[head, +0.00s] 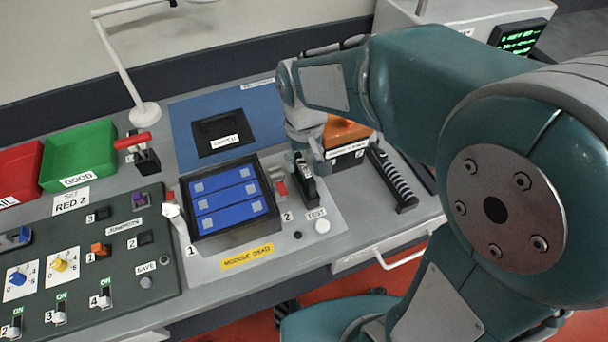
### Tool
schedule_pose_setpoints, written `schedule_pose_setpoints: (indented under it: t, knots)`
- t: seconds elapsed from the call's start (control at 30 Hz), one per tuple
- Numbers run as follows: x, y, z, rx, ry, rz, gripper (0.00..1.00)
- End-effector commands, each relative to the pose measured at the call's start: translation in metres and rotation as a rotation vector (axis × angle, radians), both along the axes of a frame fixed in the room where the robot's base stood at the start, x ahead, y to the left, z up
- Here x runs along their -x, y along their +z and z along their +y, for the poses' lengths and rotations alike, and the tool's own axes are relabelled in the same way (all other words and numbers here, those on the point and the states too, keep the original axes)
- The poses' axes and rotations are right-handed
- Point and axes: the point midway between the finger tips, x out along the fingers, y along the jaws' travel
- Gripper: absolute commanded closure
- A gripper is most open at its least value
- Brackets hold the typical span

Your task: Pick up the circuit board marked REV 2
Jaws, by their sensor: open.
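No legible REV 2 mark shows in the head view, so I cannot tell which thing is that circuit board. My gripper (308,193) points down at the middle of the bench, right of the black tray (186,217). It is open, and I see nothing held in it. The tray holds three blue slabs (228,197) with pale square patches. A flat black piece (222,133) with a small white label lies on the blue mat (185,122) behind the tray. My arm hides part of the bench at the right.
A green bin (80,157) marked GOOD and a red bin (18,172) stand at left. A dark switch panel (120,262) lies front left. A red-handled lever (143,152), a lamp stand (145,115), an orange-topped box (346,131) and a striped black bar (392,182) stand around.

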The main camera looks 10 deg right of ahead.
Motion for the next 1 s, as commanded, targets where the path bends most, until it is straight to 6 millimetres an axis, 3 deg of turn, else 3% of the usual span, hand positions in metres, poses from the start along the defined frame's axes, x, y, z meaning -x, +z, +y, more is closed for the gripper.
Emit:
schedule_pose_setpoints:
  t: [0.2, 0.47, 0.57, 0.6, 0.63, 1.0]
  knots:
    - [-0.001, -0.029, 0.0, 0.001, 0.0, 0.002, 0.37]
    - [-0.001, -0.032, 0.0, 0.0, 0.0, 0.0, 0.37]
    - [-0.001, -0.032, 0.0, 0.0, 0.0, 0.0, 0.77]
    - [-0.001, -0.032, 0.0, 0.0, 0.0, 0.0, 0.95]
    - [-0.001, -0.032, 0.0, 0.0, 0.0, 0.0, 1.0]
    - [-0.001, -0.032, 0.0, 0.0, 0.0, 0.001, 1.0]
